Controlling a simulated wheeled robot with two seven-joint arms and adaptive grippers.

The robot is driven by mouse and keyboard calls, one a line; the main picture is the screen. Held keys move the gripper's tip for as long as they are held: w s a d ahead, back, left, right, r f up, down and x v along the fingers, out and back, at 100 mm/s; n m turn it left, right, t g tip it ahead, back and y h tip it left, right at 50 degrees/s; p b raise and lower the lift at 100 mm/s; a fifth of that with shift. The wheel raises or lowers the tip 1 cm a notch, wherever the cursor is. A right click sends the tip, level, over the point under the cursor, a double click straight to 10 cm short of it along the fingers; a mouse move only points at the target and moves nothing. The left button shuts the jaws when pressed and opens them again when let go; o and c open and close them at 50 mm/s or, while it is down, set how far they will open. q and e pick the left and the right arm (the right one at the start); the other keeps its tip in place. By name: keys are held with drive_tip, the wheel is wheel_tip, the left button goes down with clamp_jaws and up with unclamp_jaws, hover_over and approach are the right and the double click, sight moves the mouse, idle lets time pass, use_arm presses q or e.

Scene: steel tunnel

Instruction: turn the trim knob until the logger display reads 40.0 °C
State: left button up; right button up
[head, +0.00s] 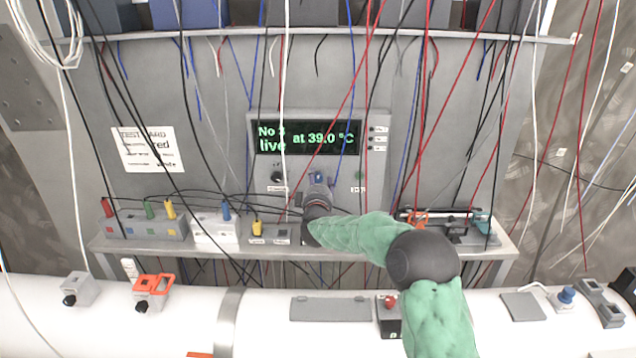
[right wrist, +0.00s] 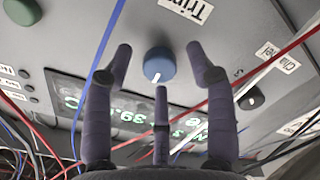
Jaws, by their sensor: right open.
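The logger display (head: 308,137) on the grey panel reads "live at 39.0 °C" in green, with "No 3" partly crossed by a wire. In the right wrist view the display (right wrist: 130,112) is upside down behind my fingers. My left gripper is out of view.
A black channel knob (right wrist: 251,98) is beside the trim knob. Many loose wires hang before the panel, and a red wire (right wrist: 270,65) crosses near my right finger. A shelf (head: 150,246) with coloured plugs and small boxes runs below. A white pipe (head: 260,310) lies in front.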

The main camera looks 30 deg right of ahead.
clamp_jaws()
drive_tip(key=shift+f+m+b, duration=0.1)
drive_tip(key=shift+m+b, duration=0.2)
drive_tip(key=shift+m, duration=0.1)
drive_tip(key=m+b, duration=0.2)
drive_tip(key=m, duration=0.2)
drive_tip(key=shift+f+m+b, duration=0.1)
drive_tip(key=shift+m+b, duration=0.2)
drive_tip(key=shift+b, duration=0.05)
drive_tip(key=m+b, duration=0.2)
drive_tip(key=m, duration=0.2)
drive_tip(key=shift+m+b, duration=0.75)
drive_tip(key=shift+m, duration=0.45)
unclamp_jaws()
